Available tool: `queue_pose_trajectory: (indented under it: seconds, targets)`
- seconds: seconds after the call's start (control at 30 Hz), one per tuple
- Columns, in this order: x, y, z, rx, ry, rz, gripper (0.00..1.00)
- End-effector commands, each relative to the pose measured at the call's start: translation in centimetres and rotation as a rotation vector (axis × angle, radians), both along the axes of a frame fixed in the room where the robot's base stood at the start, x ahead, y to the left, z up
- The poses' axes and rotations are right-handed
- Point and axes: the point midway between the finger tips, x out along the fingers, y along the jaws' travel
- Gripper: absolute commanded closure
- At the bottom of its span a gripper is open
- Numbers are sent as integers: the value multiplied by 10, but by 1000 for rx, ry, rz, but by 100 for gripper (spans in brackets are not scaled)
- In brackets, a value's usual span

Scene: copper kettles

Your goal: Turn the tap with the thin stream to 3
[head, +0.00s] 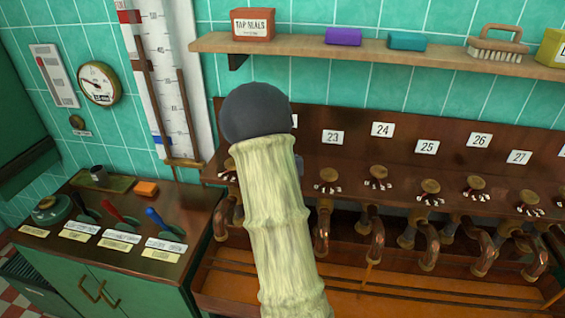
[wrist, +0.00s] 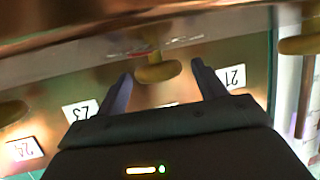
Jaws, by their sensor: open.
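In the wrist view, my gripper (wrist: 161,77) is open, with its two dark fingers on either side of a brass tap knob (wrist: 156,71). The knob is between the fingertips; I cannot tell whether they touch it. Its number plate is mostly hidden, between plates 23 (wrist: 82,111) and 21 (wrist: 234,77). In the head view, my arm hides the gripper and that tap. Brass knobs 23 (head: 328,175) and 24 (head: 377,172) show right of the arm, with copper spouts below. A narrow orange streak (head: 369,272) shows under the spouts; I cannot tell which tap it belongs to.
More taps, such as 26 (head: 475,184), continue right along the brown panel. A wooden shelf (head: 400,52) above holds a box (head: 253,24) and a brush (head: 496,48). A green cabinet (head: 120,272) with levers stands at the left. A copper surface (wrist: 90,25) is close above the fingers in the wrist view.

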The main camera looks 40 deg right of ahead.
Motion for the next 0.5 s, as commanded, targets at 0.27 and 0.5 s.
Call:
queue_pose_trajectory:
  seconds: [0.27,0.5]
  targets:
    - [-16,12,8,0,-3,-1,30]
    - [-41,33,21,1,-3,1,30]
